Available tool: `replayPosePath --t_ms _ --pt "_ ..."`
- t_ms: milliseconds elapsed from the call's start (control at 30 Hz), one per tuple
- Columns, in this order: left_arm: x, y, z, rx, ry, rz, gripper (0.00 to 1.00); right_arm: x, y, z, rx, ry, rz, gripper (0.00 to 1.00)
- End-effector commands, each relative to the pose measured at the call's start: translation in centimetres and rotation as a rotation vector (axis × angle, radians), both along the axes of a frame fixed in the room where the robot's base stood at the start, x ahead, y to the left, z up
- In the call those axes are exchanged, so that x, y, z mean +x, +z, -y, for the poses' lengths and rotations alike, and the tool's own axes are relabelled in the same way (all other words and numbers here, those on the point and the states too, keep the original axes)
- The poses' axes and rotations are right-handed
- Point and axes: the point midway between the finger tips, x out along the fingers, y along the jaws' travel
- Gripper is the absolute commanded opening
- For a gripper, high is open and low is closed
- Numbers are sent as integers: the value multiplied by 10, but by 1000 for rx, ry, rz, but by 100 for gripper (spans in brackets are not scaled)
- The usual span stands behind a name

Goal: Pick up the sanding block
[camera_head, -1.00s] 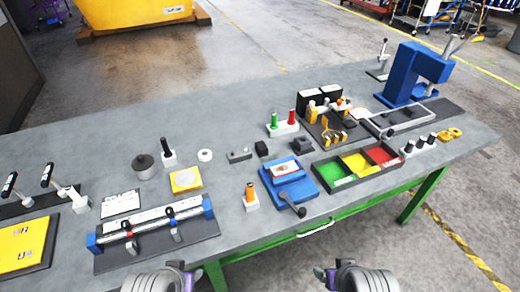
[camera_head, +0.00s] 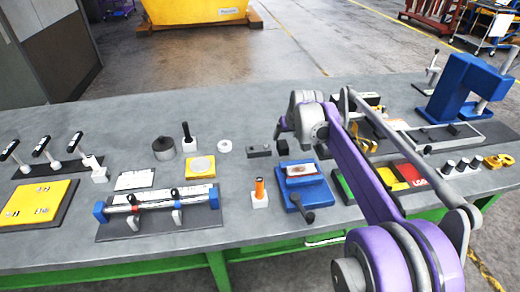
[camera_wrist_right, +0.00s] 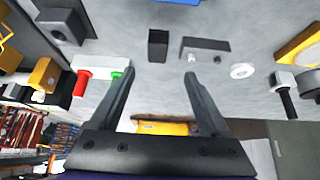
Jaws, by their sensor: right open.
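A small dark block (camera_head: 283,148), which looks like the sanding block, lies on the grey workbench. In the right wrist view the dark block (camera_wrist_right: 158,46) lies ahead of the fingertips, roughly centred between them and apart from them. My right gripper (camera_wrist_right: 159,75) is open and empty above the bench. In the head view the right arm reaches in from the lower right, and its wrist is just above and right of the block. My left gripper is not in view.
A grey block with pegs (camera_head: 259,151) lies just left of the dark block, with a white ring (camera_head: 224,146) further left. A blue vise (camera_head: 302,188) stands in front. A red button (camera_wrist_right: 82,82) and a green one (camera_wrist_right: 116,75) share a white base near one finger.

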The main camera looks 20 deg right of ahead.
Motion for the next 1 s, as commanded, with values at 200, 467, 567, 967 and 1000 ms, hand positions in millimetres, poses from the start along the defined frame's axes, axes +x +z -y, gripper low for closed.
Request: replayPosePath --t_ms 200,467,567,967,1000 --pt "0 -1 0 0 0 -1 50 18 -24 7 0 -2 1 80" --pt "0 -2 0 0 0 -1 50 31 -48 10 0 -2 1 80" --pt "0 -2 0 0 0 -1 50 35 -56 13 0 -2 1 80" --pt "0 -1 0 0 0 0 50 54 -93 22 0 -2 1 80" --pt "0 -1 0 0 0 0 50 55 -93 22 0 -2 1 80"
